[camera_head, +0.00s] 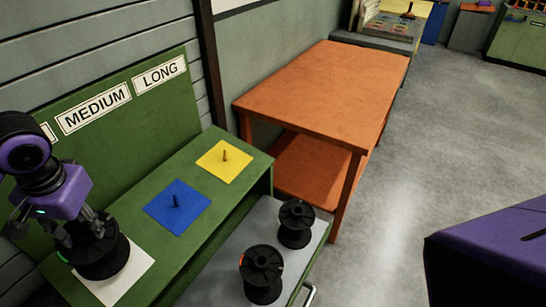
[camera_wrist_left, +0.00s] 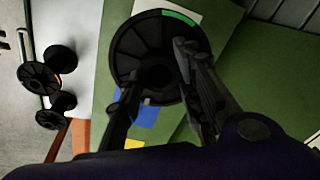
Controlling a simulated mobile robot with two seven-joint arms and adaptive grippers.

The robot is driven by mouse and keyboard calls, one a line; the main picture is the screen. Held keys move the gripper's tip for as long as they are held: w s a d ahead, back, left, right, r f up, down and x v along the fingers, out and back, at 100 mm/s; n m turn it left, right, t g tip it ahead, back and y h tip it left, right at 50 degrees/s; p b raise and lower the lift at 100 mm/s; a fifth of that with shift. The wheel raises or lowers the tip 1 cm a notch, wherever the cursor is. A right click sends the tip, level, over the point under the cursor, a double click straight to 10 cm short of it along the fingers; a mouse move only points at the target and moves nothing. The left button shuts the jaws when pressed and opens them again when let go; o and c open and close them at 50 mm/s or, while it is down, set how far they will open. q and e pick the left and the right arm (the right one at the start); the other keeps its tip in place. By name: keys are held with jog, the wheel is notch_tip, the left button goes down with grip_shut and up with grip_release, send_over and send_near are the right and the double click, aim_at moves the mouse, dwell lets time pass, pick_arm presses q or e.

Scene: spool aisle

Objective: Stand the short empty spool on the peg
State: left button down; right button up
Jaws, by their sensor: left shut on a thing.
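A black spool (camera_head: 103,258) with a green mark on its rim is in my left gripper (camera_head: 88,228), over the white square (camera_head: 133,275) at the near end of the green bench. It also shows in the left wrist view (camera_wrist_left: 127,45), between the two fingers (camera_wrist_left: 155,95). The fingers are shut on it. The spool looks roughly upright. It hides any peg on the white square, and I cannot tell whether its bottom touches the square. The label above that square is mostly hidden by my arm. My right gripper is not in view.
A blue square (camera_head: 160,208) and a yellow square (camera_head: 215,168), each with a peg, lie along the green bench (camera_head: 195,240). Two more black spools (camera_head: 262,272) (camera_head: 297,222) stand on the grey lower surface. An orange table (camera_head: 325,90) stands beyond; grey floor is clear.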

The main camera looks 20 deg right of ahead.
pick_arm(q)
jog(key=shift+f, duration=0.3)
dwell(0.6)
dwell(0.4)
jog(key=shift+w+a+f, duration=0.15)
jog(key=shift+f, duration=1.05)
jog(key=shift+w+a+f, duration=0.15)
jog(key=shift+w+f, duration=0.05)
jog(key=shift+f, duration=0.95)
jog(key=shift+w+a+f, duration=0.15)
jog(key=shift+f, duration=1.05)
dwell(0.4)
jog(key=c, duration=1.2)
grip_release()
jog(key=r, duration=0.4)
jog(key=s+r, duration=0.1)
jog(key=r, duration=0.3)
jog(key=d+r, duration=0.1)
jog(key=r, duration=0.3)
jog(key=shift+s+d, duration=0.1)
jog(key=shift+s, duration=0.25)
jog(key=shift+f, duration=0.1)
